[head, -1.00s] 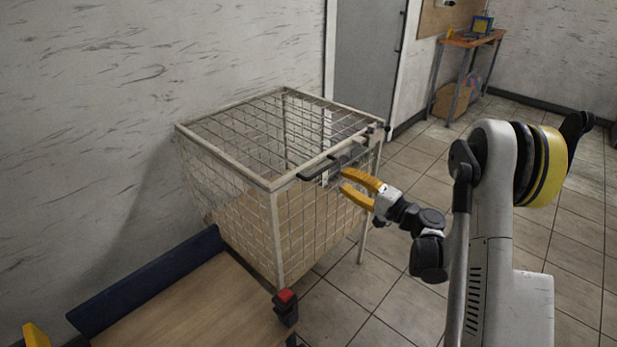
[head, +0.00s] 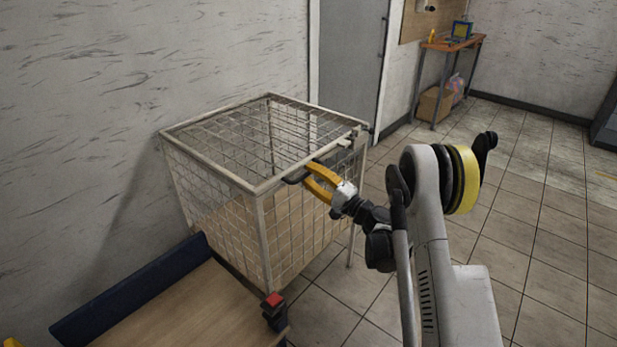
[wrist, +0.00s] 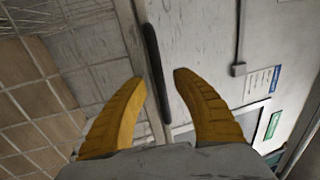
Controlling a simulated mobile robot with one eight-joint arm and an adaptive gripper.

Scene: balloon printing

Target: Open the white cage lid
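The white wire cage (head: 262,225) stands against the wall, its mesh lid (head: 250,140) lying flat and shut on top. A dark handle (head: 294,180) sits on the lid's front right edge; part of it is hidden behind my yellow fingers. My gripper (head: 308,174) is at this handle, coming from the right, with its two fingers apart. In the wrist view, the dark bar of the handle (wrist: 157,70) runs between the spread fingertips of my gripper (wrist: 158,78). I see no finger clearly touching it.
A wooden bench with a dark blue edge (head: 135,290) and a red-topped post (head: 273,302) stand in front of the cage. A grey door (head: 350,60) is behind. A small table (head: 452,44) stands far back. The tiled floor to the right is clear.

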